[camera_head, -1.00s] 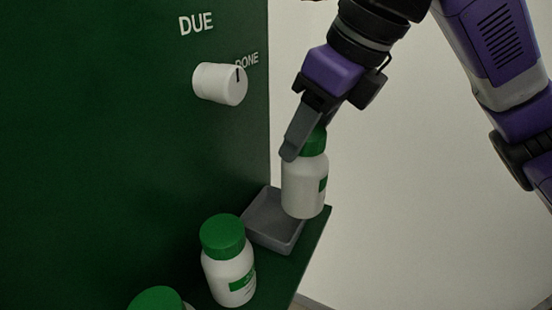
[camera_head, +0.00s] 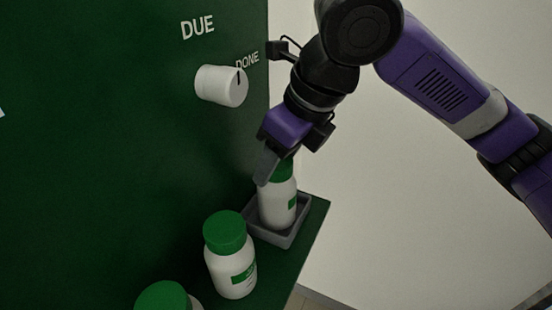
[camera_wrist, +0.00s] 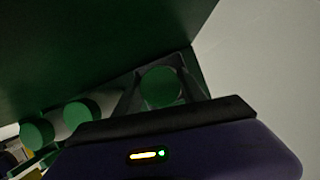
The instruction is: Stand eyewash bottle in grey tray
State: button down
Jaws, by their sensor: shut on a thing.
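The eyewash bottle (camera_head: 278,207), white with a green cap and a green label, stands about upright inside the walls of the grey tray (camera_head: 283,241). Whether its base touches the tray floor is hidden by the front wall. My gripper (camera_head: 273,172) is shut on the bottle at its cap, from above. In the wrist view the green cap (camera_wrist: 160,86) shows beyond the dark gripper body, with the grey tray (camera_wrist: 188,62) around it.
Another white bottle with a green cap (camera_head: 230,255) stands on the green shelf (camera_head: 309,222) just left of the tray. A further green-capped bottle (camera_head: 163,297) is nearer. A white knob (camera_head: 221,86) juts from the green panel (camera_head: 110,130) above, its mark towards DONE.

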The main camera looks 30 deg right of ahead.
jog(key=shift+f, duration=0.1)
jog(key=c, duration=0.7)
grip_release()
jog(key=shift+o, duration=0.2)
jog(key=v, duration=1.2)
